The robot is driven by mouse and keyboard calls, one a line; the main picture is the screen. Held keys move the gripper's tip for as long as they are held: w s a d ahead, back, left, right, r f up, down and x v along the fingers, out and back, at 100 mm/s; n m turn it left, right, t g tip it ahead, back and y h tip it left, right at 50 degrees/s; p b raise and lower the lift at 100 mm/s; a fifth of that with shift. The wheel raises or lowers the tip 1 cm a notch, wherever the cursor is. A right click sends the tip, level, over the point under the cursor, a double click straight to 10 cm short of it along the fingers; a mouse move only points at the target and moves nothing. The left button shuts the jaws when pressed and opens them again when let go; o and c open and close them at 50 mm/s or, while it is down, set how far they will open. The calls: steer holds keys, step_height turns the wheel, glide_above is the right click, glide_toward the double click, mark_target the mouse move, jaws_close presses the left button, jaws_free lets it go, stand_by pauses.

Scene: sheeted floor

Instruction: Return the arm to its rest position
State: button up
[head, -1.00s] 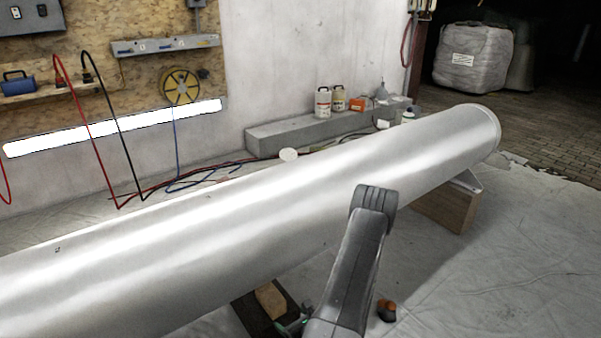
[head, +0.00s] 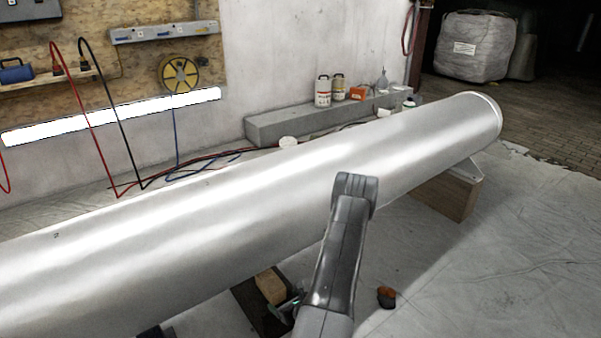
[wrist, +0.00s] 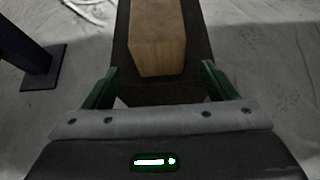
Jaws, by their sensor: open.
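My arm rises in front of the long silver cylinder in the head view, its elbow against the cylinder's side in the picture. My gripper (head: 287,308) is low in that view, mostly hidden behind my forearm. In the wrist view my gripper (wrist: 158,78) has its two green fingers wide apart, with nothing held between them. Beyond the fingers lies a wooden block (wrist: 158,40) on a dark base (wrist: 190,88); I cannot tell the exact gap.
The large silver cylinder (head: 180,235) lies across the scene, propped on a wooden support (head: 446,194) at right. A small orange-and-dark object (head: 386,297) sits on the sheeted floor (head: 490,280). A dark post (wrist: 35,60) stands left in the wrist view. The floor at right is open.

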mark_target(280, 298)
steer(key=x, duration=0.3)
steer(key=shift+a+f+b, duration=0.1)
steer(key=shift+f+b, duration=0.05)
steer(key=shift+b, duration=0.25)
steer(key=s+d+r+p, duration=0.1)
steer(key=s+d+r, duration=0.1)
steer(key=s+d, duration=0.4)
steer(key=s+d+r+n+p, duration=0.1)
steer(key=s+d, duration=0.4)
steer(key=s, duration=0.5)
steer(key=shift+d+r+g+y+p, duration=0.3)
steer(key=shift+d+r+y+p, duration=0.1)
steer(key=shift+r+p, duration=0.4)
steer(key=shift+s+a, duration=0.1)
steer(key=shift+s, duration=0.05)
